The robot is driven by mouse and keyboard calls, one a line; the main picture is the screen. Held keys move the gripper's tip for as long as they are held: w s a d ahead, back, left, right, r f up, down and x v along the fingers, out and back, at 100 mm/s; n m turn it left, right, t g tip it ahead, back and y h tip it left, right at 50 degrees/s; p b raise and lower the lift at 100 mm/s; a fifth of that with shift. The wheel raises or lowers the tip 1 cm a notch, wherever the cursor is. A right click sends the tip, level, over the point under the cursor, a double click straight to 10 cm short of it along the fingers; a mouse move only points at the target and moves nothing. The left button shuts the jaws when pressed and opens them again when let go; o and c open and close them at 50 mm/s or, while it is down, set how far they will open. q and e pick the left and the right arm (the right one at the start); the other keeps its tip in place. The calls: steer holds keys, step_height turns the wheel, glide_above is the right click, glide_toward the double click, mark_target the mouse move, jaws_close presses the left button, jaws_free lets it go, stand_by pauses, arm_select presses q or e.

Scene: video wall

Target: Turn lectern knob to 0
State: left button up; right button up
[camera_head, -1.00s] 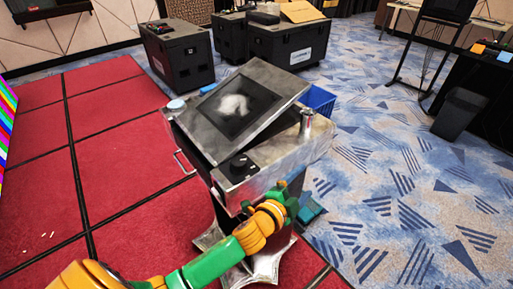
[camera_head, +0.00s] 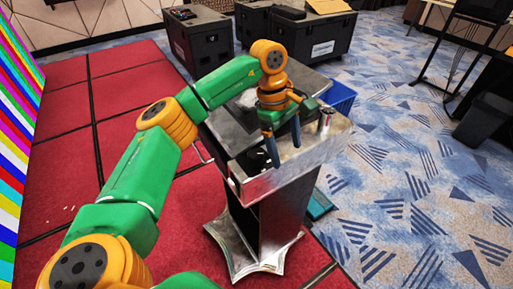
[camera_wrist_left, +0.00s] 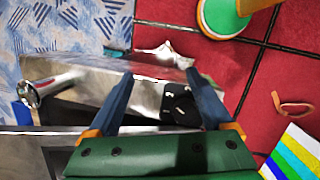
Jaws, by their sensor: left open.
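The metal lectern (camera_head: 285,182) stands on its column at the edge of the red carpet. Its black knob (camera_wrist_left: 180,103) shows in the left wrist view on the metal front panel, with pale marks on it. The knob lies between the two finger lines, closer to the right finger. My left gripper (camera_head: 284,152) is open above the front panel, fingers pointing down; it also shows in the left wrist view (camera_wrist_left: 160,76). My right gripper is not in view.
A metal cylinder (camera_head: 325,119) stands at the panel's right end. A blue bin (camera_head: 340,97) is behind the lectern. Black cases (camera_head: 200,42) stand at the back. The striped video wall (camera_head: 14,150) is at the left. Patterned carpet at right is mostly clear.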

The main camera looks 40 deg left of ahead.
mark_target(256, 153)
arm_select(q)
steer(key=a+r+y, duration=0.1)
steer(key=a, duration=0.1)
steer(key=s+a+r, duration=0.1)
steer(key=a, duration=0.1)
steer(key=s+a+r+y, duration=0.1)
steer(key=a, duration=0.2)
steer(key=shift+a+y, duration=0.1)
steer(key=shift+y, duration=0.2)
steer(key=shift+g, duration=0.3)
step_height(256, 153, down, 6)
steer(key=shift+f+p, duration=0.2)
steer(key=shift+p, duration=0.75)
steer(key=shift+f, duration=0.25)
jaws_close()
